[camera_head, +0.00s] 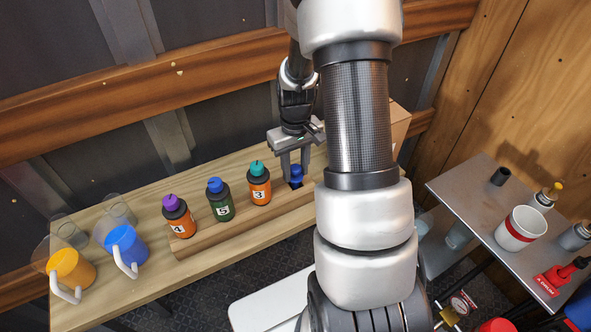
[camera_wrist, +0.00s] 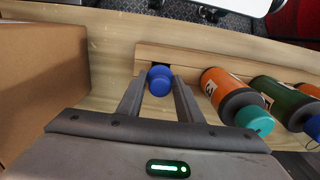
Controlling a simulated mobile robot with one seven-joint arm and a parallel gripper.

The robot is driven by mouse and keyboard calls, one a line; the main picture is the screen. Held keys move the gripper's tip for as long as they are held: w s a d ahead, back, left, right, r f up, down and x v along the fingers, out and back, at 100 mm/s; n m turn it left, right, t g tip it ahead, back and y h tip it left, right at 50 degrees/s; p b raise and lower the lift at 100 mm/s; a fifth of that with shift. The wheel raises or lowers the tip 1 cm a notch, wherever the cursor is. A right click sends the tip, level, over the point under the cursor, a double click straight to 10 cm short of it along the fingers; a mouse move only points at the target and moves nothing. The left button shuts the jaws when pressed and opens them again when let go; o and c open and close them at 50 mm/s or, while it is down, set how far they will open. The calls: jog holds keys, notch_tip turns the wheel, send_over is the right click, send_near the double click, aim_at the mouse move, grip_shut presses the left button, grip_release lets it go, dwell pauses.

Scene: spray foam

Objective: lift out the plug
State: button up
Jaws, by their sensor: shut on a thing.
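A blue plug (camera_head: 296,171) stands at the right part of the wooden rack on the bench, over a dark square spot in the wood. My gripper (camera_head: 294,168) points down over it and is shut on the plug, with a finger on each side. In the wrist view, the plug's round blue top (camera_wrist: 160,81) shows between the two fingertips (camera_wrist: 159,84). Its lower part is hidden, so I cannot tell how deep it sits.
Bottles numbered 3 (camera_head: 259,184), 5 (camera_head: 219,200) and 4 (camera_head: 178,216) stand left of the plug. A blue mug (camera_head: 126,247) and an orange mug (camera_head: 71,268) are farther left. A cardboard box (camera_wrist: 42,85) is close beside my gripper. A metal table (camera_head: 470,195) stands right.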

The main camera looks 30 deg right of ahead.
notch_tip(320, 180, up, 2)
jog(key=shift+r+p, duration=0.25)
jog(key=shift+p, duration=0.4)
jog(key=shift+r, duration=1.25)
jog(key=shift+s+f, duration=0.1)
